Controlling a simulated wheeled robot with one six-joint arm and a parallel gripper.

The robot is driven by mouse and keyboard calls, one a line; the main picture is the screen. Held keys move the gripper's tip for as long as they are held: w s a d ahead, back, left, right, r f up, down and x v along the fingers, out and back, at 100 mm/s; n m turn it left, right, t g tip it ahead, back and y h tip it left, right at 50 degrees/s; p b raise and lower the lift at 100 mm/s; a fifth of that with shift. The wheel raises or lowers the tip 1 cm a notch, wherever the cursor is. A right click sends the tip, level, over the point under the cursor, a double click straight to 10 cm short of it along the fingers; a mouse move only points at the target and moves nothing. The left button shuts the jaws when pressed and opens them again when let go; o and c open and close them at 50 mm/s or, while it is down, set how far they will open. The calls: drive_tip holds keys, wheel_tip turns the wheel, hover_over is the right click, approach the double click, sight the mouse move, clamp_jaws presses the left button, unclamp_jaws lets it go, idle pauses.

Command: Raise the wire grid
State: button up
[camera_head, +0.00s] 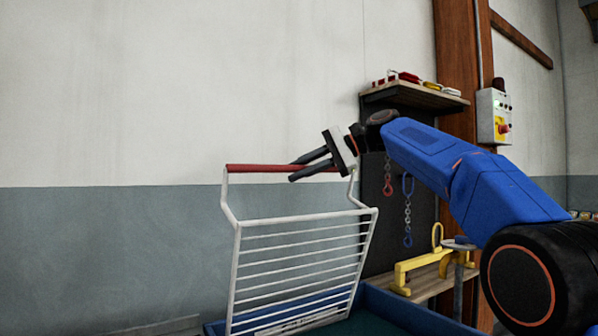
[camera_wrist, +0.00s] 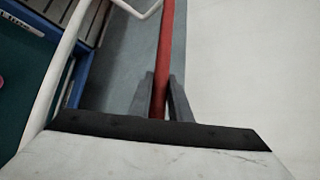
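The wire grid (camera_head: 300,264) is a white frame with several thin cross bars. It stands tilted steeply up from the blue bin, its lower end inside the bin's rim. A red handle bar (camera_head: 262,167) spans its top between two bent white side rods. My gripper (camera_head: 292,170) is at the right part of this red bar, one dark finger on each side. In the wrist view the red bar (camera_wrist: 163,60) runs between the two fingers (camera_wrist: 162,95), which look closed against it. The grid's lowest edge is partly hidden by the bin.
The blue bin (camera_head: 400,310) is at the bottom. Behind, a dark panel holds hanging chains (camera_head: 407,210), a small shelf (camera_head: 415,95) above and a yellow lifting piece (camera_head: 417,264) on a lower shelf. A control box (camera_head: 494,117) is on the post. Bare wall fills the left.

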drive_tip(key=o, duration=0.3)
drive_tip(key=shift+o, duration=0.2)
drive_tip(key=shift+d, duration=0.15)
drive_tip(key=v, duration=1.7)
drive_tip(key=shift+s+d+r, duration=0.1)
drive_tip(key=shift+s, duration=0.05)
drive_tip(key=s+d+f+n+t+h, duration=0.1)
drive_tip(key=s+d+f+h, duration=0.3)
drive_tip(key=s+f, duration=0.9)
drive_tip(key=s+d+f+n+t+h, duration=0.1)
drive_tip(key=s+d+f+n+h, duration=0.2)
drive_tip(key=s+d+f, duration=0.6)
drive_tip(key=s+d+f+n+t+h, duration=0.2)
drive_tip(key=s+d+f+h, duration=0.4)
drive_tip(key=s+f, duration=1.1)
wheel_tip(320, 180, down, 18)
drive_tip(key=shift+s+d+f, duration=0.2)
drive_tip(key=shift+s+d, duration=0.2)
